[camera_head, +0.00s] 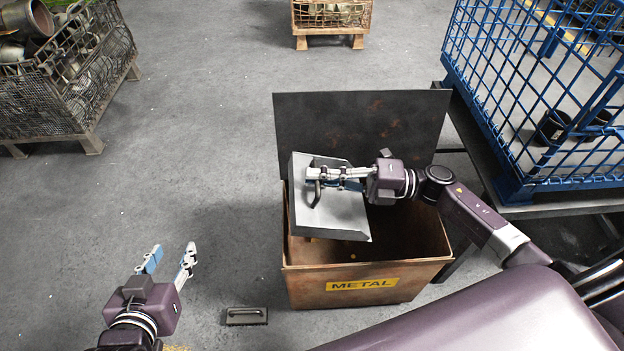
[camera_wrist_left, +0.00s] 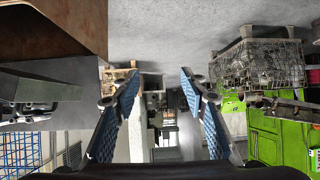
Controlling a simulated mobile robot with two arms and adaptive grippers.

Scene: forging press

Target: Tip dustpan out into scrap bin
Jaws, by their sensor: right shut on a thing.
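The grey metal dustpan (camera_head: 338,218) is over the left part of the rusty brown scrap bin (camera_head: 305,285), which bears a yellow METAL label. My right gripper (camera_head: 318,180) is shut on the dustpan's dark handle. The pan looks tilted, with its open edge toward the front; whether anything lies on it I cannot tell. The bin's dark lid (camera_head: 360,118) stands open behind. My left gripper (camera_head: 171,257) is open and empty, left of the bin; its spread fingers also show in the left wrist view (camera_wrist_left: 160,80).
A wire crate of metal parts (camera_head: 45,95) stands at the far left, another crate (camera_head: 331,22) at the back. A blue mesh cage (camera_head: 520,120) stands close on the right. Floor between left crate and bin is clear.

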